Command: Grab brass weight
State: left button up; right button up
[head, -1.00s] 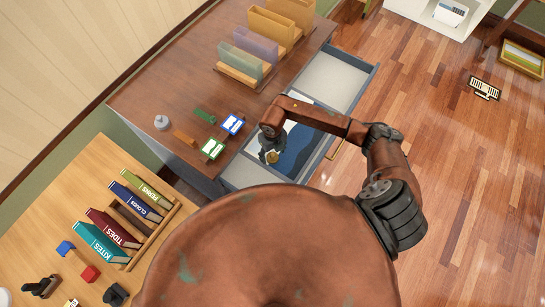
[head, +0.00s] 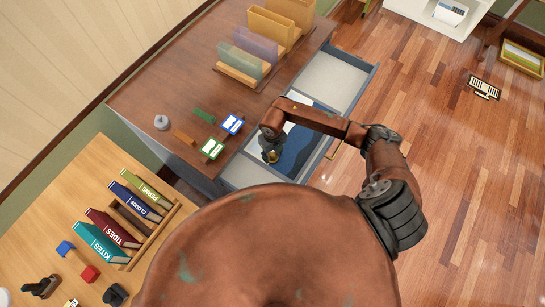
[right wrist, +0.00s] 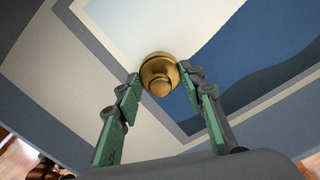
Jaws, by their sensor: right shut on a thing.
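The brass weight (right wrist: 159,75) is a round, knobbed golden piece. In the right wrist view it sits between the fingertips of my right gripper (right wrist: 160,88), which is shut on it. In the head view the brass weight (head: 273,156) shows small at the end of my right gripper (head: 271,150), over the open drawer (head: 338,75). Below it lies a blue and white sheet (right wrist: 235,65) in the drawer. I cannot tell whether the weight touches the sheet. My left gripper is not in view.
The brown desk (head: 170,85) holds upright file holders (head: 255,50), a grey round piece (head: 161,122), and green-and-blue cards (head: 231,124). A lighter table (head: 60,215) at left carries several books (head: 105,230) and small blocks.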

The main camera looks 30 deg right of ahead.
grip_shut()
jog(key=shift+r, duration=0.1)
